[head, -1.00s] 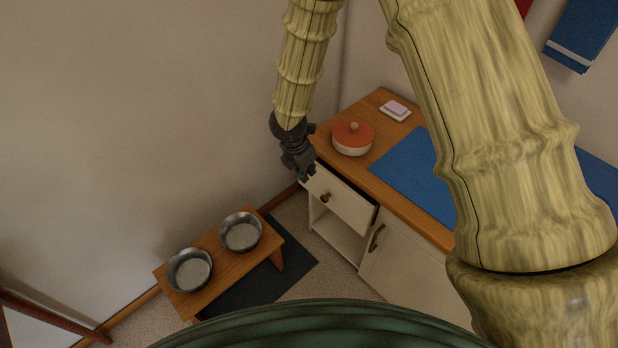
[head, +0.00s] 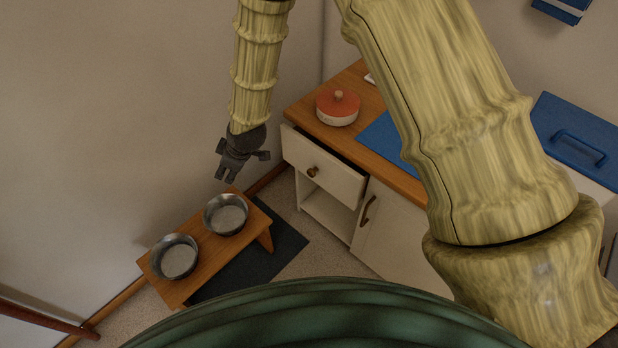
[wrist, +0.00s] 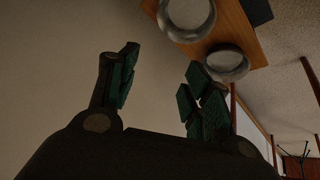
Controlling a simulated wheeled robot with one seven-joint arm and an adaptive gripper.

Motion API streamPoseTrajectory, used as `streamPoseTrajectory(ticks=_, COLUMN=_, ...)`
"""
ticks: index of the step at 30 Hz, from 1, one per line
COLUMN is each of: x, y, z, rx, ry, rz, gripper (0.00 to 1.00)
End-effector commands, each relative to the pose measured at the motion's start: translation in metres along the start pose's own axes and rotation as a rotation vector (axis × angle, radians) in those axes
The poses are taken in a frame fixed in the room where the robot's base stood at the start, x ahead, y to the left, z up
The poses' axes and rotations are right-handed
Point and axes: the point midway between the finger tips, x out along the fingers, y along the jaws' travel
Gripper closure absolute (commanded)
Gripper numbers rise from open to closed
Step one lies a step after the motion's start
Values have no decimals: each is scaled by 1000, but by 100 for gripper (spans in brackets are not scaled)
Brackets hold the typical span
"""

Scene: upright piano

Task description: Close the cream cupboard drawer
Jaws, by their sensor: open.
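The cream cupboard drawer (head: 321,175) stands partly pulled out under the wooden worktop, with a dark gap behind its front and a round brown knob (head: 312,172) on it. My gripper (head: 228,177) is in the air to the left of the drawer, apart from it, above and behind the bowl stand. In the wrist view my gripper (wrist: 158,90) shows two separated fingers with green pads and nothing between them. The drawer is not in the wrist view.
A wooden stand (head: 186,283) with two metal bowls (head: 226,214) sits on a dark mat (head: 284,246) left of the cupboard. A red-lidded pot (head: 337,107) is on the worktop (head: 299,107). A cream door (head: 390,238) is beside the drawer. Wall lies behind my gripper.

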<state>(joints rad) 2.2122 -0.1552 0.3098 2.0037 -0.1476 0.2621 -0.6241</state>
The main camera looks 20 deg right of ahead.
Motion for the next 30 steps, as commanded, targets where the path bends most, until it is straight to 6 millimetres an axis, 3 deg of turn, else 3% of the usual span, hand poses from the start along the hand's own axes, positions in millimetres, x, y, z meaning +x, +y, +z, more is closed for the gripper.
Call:
streamPoseTrajectory(ticks=1, x=12, y=0, z=-2, rx=82, ry=29, rz=33, gripper=51)
streamPoseTrajectory(ticks=7, x=34, y=15, z=-10, rx=423, ry=131, rz=196, gripper=51)
streamPoseTrajectory(ticks=14, x=48, y=37, z=9, rx=784, ry=216, rz=430, gripper=51)
streamPoseTrajectory(ticks=23, x=42, y=52, z=72, rx=1175, ry=275, rz=814, gripper=51)
streamPoseTrajectory(ticks=30, x=18, y=37, z=133, rx=1378, ry=281, rz=1165, gripper=51)
